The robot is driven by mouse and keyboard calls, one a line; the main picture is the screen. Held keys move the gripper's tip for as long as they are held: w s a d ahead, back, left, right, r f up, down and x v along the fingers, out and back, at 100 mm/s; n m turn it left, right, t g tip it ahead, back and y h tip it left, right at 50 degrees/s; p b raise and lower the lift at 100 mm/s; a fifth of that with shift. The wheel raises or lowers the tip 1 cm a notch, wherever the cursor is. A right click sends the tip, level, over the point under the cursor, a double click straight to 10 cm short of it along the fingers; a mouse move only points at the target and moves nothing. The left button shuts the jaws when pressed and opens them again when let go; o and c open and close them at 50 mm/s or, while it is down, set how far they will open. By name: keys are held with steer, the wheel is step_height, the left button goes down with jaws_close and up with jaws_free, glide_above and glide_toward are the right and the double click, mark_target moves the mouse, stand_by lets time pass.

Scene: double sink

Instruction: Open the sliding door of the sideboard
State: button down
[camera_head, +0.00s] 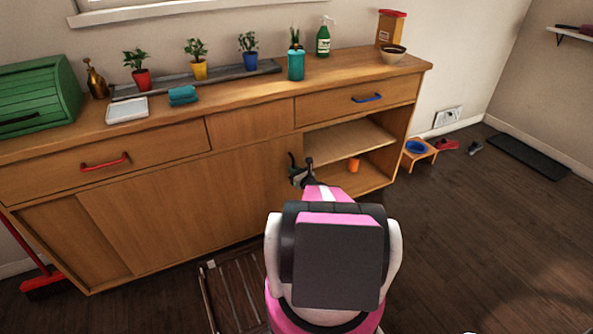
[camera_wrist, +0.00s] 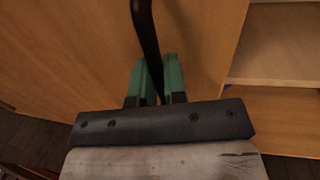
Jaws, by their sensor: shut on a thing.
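The wooden sideboard (camera_head: 228,122) stands along the wall. Its sliding door (camera_head: 195,210) covers the middle of the lower front, and the right compartment (camera_head: 345,150) beside it is uncovered, with a shelf inside. A dark upright handle (camera_head: 292,162) is at the door's right edge; it also shows in the wrist view (camera_wrist: 146,35). My gripper (camera_head: 300,178) is at this handle. In the wrist view its green fingers (camera_wrist: 157,82) are shut around the lower part of the handle, in front of the wooden door panel.
An orange cup (camera_head: 354,165) stands inside the uncovered compartment. A slatted wooden item (camera_head: 235,290) lies on the floor left of my arm. A small stand with a blue bowl (camera_head: 416,147) is right of the sideboard. Potted plants and bottles stand on top. The floor at right is mostly clear.

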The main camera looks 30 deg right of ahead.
steer(key=c, duration=1.2)
jaws_free()
steer(key=s+d, duration=0.2)
steer(key=s, duration=0.8)
steer(key=shift+s, duration=0.35)
